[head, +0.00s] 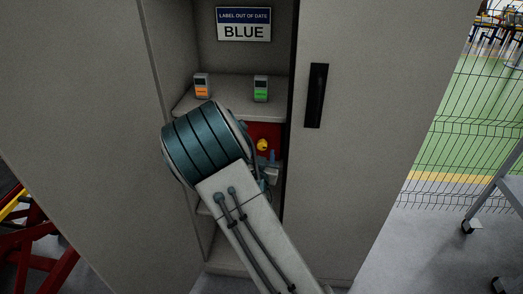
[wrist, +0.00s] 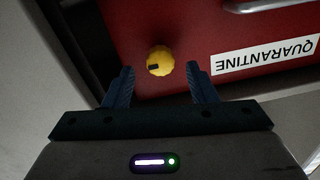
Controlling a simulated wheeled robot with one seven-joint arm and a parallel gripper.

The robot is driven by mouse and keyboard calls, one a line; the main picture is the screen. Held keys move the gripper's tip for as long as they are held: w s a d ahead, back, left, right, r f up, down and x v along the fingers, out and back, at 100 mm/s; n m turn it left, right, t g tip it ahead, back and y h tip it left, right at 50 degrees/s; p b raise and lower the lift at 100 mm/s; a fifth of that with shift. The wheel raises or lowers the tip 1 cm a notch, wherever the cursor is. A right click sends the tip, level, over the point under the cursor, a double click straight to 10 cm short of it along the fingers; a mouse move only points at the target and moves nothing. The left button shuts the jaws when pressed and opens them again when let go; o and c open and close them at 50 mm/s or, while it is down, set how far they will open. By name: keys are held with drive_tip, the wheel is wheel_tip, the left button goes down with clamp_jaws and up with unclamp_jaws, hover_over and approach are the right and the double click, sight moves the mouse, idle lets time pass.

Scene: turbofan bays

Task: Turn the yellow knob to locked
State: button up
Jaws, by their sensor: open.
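The yellow knob (wrist: 160,61) is on the front of a red box (wrist: 215,28) in the wrist view, with a dark mark on its face. In the head view the knob (head: 262,145) shows small, just right of my arm, on the red box (head: 262,131) inside the cabinet. My gripper (wrist: 160,82) is open, its two blue fingers spread to either side below the knob, with nothing between them. In the head view my arm covers most of the gripper and part of the box. No lock marking is readable beside the knob.
A label reading QUARANTINE (wrist: 265,55) and a metal handle (wrist: 270,4) are on the red box. The shelf (head: 230,88) above holds an orange-labelled device (head: 201,86) and a green-labelled device (head: 261,89). The cabinet door (head: 365,130) with a black handle stands at the right.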

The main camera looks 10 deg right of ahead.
drive_tip(key=shift+x, duration=1.05)
drive_tip(key=c, duration=1)
